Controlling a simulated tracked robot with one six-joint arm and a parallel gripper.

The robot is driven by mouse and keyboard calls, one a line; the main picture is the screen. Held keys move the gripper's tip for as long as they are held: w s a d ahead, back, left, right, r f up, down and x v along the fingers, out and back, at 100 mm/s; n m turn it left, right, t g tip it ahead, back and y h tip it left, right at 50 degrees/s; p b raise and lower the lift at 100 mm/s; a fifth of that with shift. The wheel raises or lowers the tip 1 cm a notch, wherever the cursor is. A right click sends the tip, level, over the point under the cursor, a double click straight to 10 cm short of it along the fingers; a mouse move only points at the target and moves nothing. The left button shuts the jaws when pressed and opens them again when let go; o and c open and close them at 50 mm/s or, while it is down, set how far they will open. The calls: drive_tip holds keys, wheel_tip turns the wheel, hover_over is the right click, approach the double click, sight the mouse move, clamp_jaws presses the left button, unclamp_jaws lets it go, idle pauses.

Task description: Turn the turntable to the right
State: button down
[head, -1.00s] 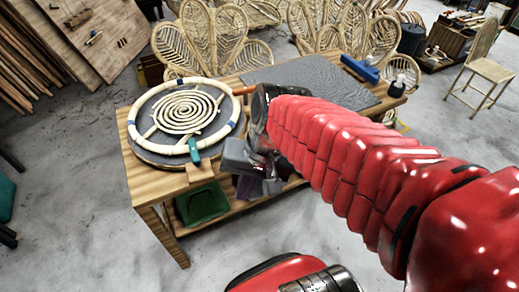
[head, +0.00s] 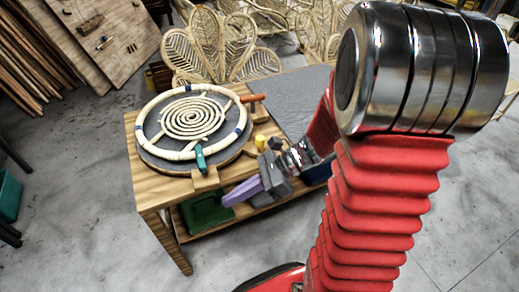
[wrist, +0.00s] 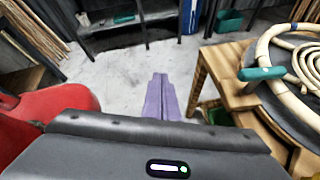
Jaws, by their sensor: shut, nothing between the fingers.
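The turntable (head: 148,157) is a round dark disc on the wooden table, with a cream rattan ring and a spiral (head: 193,117) on it. A teal handle (head: 200,157) sticks out at its front edge, and an orange-red handle (head: 259,98) at its right side. The teal handle also shows in the wrist view (wrist: 262,74). My gripper (head: 229,200) has purple fingers, shut and empty, in front of the table's front edge and below the tabletop. In the wrist view its fingers (wrist: 162,88) point over the floor, left of the table, apart from the turntable.
The wooden table (head: 155,192) has a lower shelf holding a green bin (head: 207,208). A small yellow object (head: 260,142) is near my wrist. Rattan chair backs (head: 215,45) stand behind the table. The floor in front is clear.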

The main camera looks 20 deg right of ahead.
drive_tip(key=w+d+f+m+t+h, duration=0.2)
drive_tip(key=w+d+f+m+t, duration=0.1)
drive_tip(key=d+f+m+t, duration=0.4)
drive_tip(key=w+d+f+m+t+h, duration=0.3)
drive_tip(key=d+f+m+t, duration=0.5)
drive_tip(key=d+m, duration=0.6)
drive_tip(key=w+m, duration=0.1)
drive_tip(key=m, duration=0.5)
drive_tip(key=shift+w+m+h, duration=0.15)
drive_tip(key=shift+m+h, duration=0.15)
drive_tip(key=shift+w, duration=0.1)
drive_tip(key=w+d+x, duration=0.1)
drive_tip(key=d+x, duration=0.1)
drive_tip(key=x, duration=1)
drive_tip(key=shift+w+d, duration=0.2)
drive_tip(key=shift+w, duration=0.1)
